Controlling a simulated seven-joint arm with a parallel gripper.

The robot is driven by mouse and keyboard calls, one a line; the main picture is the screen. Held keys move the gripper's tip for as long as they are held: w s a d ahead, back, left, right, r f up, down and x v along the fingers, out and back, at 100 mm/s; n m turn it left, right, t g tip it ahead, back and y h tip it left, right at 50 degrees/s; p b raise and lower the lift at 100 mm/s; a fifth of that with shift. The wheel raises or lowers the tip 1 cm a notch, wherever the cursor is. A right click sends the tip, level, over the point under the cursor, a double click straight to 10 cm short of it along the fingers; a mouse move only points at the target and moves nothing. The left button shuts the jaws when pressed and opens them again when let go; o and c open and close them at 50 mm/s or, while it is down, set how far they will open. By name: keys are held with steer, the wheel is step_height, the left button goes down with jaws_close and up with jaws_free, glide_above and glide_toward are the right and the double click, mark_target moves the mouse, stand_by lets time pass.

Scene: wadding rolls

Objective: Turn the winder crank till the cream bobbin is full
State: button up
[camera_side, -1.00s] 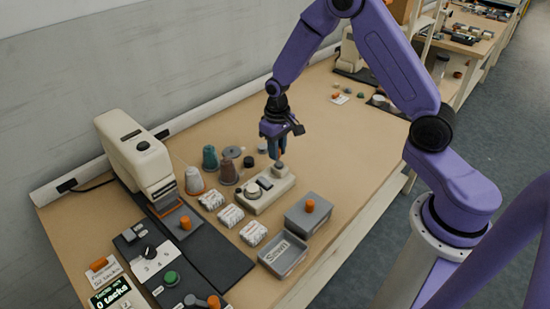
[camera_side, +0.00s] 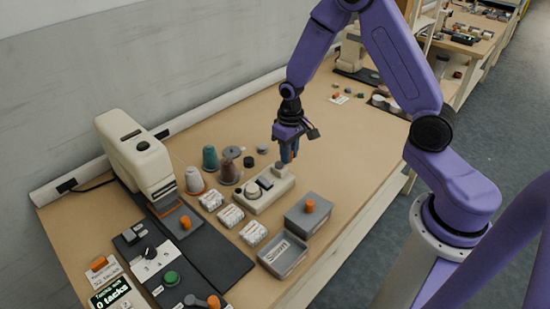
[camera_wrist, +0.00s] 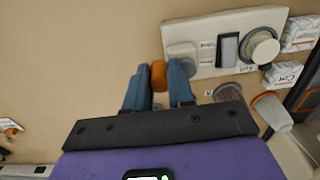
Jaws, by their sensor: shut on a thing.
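The winder (camera_side: 264,193) is a cream box on the table, and it also shows in the wrist view (camera_wrist: 207,58). A round pale cream bobbin (camera_side: 252,190) sits on its left end; in the wrist view it is at the right (camera_wrist: 264,48). I cannot tell how full it is. My gripper (camera_side: 290,158) is at the winder's other end. In the wrist view my gripper (camera_wrist: 159,84) is shut on the orange crank knob (camera_wrist: 158,73), with a finger on each side. The crank arm (camera_wrist: 181,50) is partly hidden.
Cream (camera_side: 194,181), teal (camera_side: 210,158) and brown (camera_side: 228,172) thread cones stand left of the winder. Several white packs (camera_side: 231,215) lie in front of them. A lidded grey box (camera_side: 308,224) and an open grey tray (camera_side: 298,257) stand nearer. The table behind is mostly clear.

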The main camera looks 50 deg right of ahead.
steer(key=shift+a, duration=0.1)
steer(key=shift+s+a, duration=0.65)
steer(key=shift+s, duration=0.1)
steer(key=shift+s+a, duration=0.15)
steer(key=shift+a, duration=0.7)
steer(key=shift+a, duration=0.1)
